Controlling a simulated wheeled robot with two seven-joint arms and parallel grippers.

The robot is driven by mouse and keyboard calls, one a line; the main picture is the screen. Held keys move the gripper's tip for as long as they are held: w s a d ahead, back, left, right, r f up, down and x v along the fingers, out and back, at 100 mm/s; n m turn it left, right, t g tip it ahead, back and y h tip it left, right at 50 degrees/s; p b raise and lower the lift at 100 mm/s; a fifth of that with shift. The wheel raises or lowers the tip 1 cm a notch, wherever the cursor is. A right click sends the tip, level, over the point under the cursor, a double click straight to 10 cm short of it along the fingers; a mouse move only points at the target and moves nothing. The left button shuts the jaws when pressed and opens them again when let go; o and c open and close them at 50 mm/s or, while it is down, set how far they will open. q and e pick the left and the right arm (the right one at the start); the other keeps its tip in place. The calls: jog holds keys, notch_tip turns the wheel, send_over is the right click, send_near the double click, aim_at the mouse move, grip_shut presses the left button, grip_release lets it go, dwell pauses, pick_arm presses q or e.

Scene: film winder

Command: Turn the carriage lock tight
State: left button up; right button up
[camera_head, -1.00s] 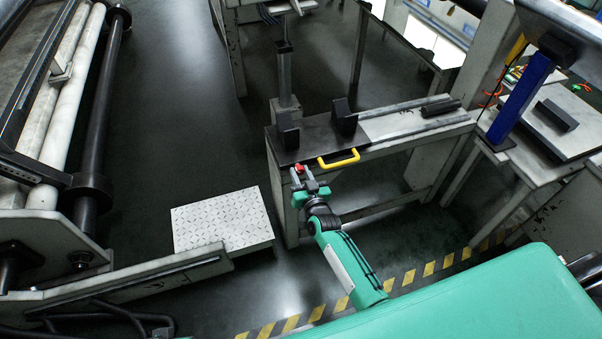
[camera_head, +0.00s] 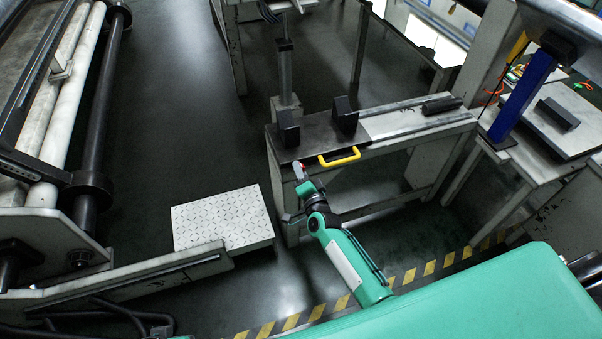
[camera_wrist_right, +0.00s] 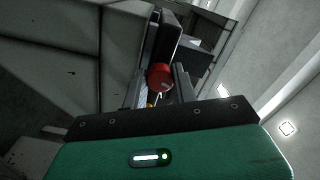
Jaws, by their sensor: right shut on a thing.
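The carriage lock is a small red knob (camera_wrist_right: 160,76) at the front left corner of the bench; only a bit of it (camera_head: 303,166) shows in the head view. My right gripper (camera_head: 301,173) is at the knob, rolled so that one finger hides most of the other. In the wrist view its fingers (camera_wrist_right: 162,88) stand on both sides of the knob and are shut on it. The dark carriage plate (camera_head: 317,140) with two black upright blocks lies just above the knob. My left gripper is in no view.
A yellow handle (camera_head: 339,158) sticks out from the bench front, close to the right of my gripper. A light rail bed (camera_head: 405,121) runs right along the bench. A patterned metal step (camera_head: 222,217) stands on the floor to the left.

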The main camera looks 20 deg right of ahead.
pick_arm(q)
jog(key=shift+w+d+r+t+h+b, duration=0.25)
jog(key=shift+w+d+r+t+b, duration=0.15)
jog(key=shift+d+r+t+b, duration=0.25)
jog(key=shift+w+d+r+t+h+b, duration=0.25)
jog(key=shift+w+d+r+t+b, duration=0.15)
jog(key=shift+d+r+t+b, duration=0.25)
pick_arm(e)
jog(key=shift+m, duration=4.5)
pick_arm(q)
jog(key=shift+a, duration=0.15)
pick_arm(e)
jog(key=o, duration=1)
jog(key=shift+c, duration=0.2)
jog(key=shift+s, duration=0.1)
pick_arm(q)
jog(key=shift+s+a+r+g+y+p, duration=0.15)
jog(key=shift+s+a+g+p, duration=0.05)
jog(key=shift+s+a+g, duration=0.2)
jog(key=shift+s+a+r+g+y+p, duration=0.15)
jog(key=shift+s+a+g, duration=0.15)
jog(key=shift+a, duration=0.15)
pick_arm(e)
jog(key=s, duration=1.3)
jog(key=shift+s+d, duration=0.25)
jog(key=shift+s, duration=0.05)
